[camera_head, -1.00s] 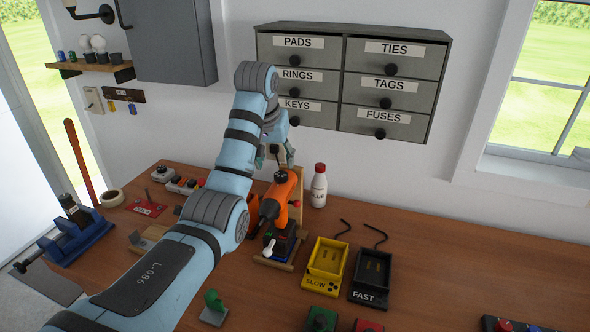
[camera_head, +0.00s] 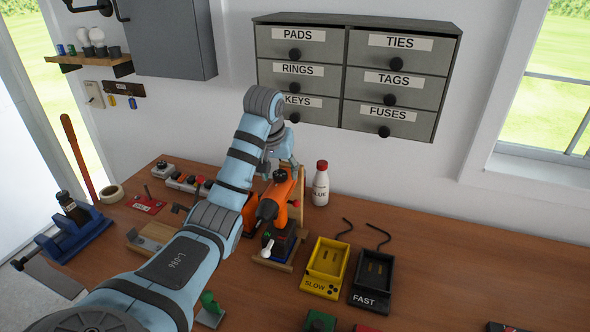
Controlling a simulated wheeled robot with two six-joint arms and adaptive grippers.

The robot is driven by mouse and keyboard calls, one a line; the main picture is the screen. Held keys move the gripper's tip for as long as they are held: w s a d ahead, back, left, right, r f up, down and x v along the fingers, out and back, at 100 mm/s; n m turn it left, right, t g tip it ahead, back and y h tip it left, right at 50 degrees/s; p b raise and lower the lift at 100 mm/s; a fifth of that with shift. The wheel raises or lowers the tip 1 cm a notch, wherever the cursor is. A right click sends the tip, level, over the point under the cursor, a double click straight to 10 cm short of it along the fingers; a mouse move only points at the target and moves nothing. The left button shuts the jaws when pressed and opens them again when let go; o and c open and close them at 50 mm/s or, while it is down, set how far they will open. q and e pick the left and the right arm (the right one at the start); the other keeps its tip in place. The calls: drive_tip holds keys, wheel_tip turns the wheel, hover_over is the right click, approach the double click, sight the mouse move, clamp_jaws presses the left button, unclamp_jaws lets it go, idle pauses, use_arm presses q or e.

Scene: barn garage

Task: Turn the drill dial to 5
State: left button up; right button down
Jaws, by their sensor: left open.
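An orange and black drill (camera_head: 278,197) stands upright in a wooden stand (camera_head: 301,184) on the workbench, with its dark base and battery end low at the front. A small dark and red part (camera_head: 280,175) shows at its top; I cannot tell whether it is the dial, and no dial numbers can be read. My left gripper (camera_head: 281,166) is open just above and behind the drill's top, partly hidden by my own arm. I cannot tell whether its fingers touch the drill. My right gripper is not in view.
A white bottle with a red cap (camera_head: 320,184) stands close to the right of the drill. A yellow SLOW charger (camera_head: 325,267) and a black FAST charger (camera_head: 372,280) lie in front right. Labelled drawers (camera_head: 354,80) hang above.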

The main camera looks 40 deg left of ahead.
use_arm(q)
drive_tip(key=shift+s+r, duration=0.1)
drive_tip(key=shift+s, duration=0.1)
drive_tip(key=shift+c, duration=1.2)
drive_tip(key=shift+d, duration=0.1)
drive_tip(key=c, duration=0.9)
drive_tip(key=shift+m, duration=0.4)
drive_tip(key=m+h, duration=0.1)
drive_tip(key=m, duration=0.1)
drive_tip(key=shift+m+t, duration=0.3)
drive_tip(key=shift+m, duration=0.1)
drive_tip(key=m, duration=0.1)
drive_tip(key=m+h, duration=0.1)
drive_tip(key=m, duration=0.1)
drive_tip(key=shift+a+m+h, duration=0.3)
drive_tip(key=m+h, duration=0.1)
drive_tip(key=m, duration=0.3)
drive_tip(key=shift+a+m+g+h, duration=0.1)
drive_tip(key=shift+m+g+h, duration=0.2)
drive_tip(key=shift+g+h, duration=0.1)
drive_tip(key=shift+m+g+h, duration=0.4)
drive_tip(key=shift+m+h, duration=0.1)
drive_tip(key=shift+m, duration=1)
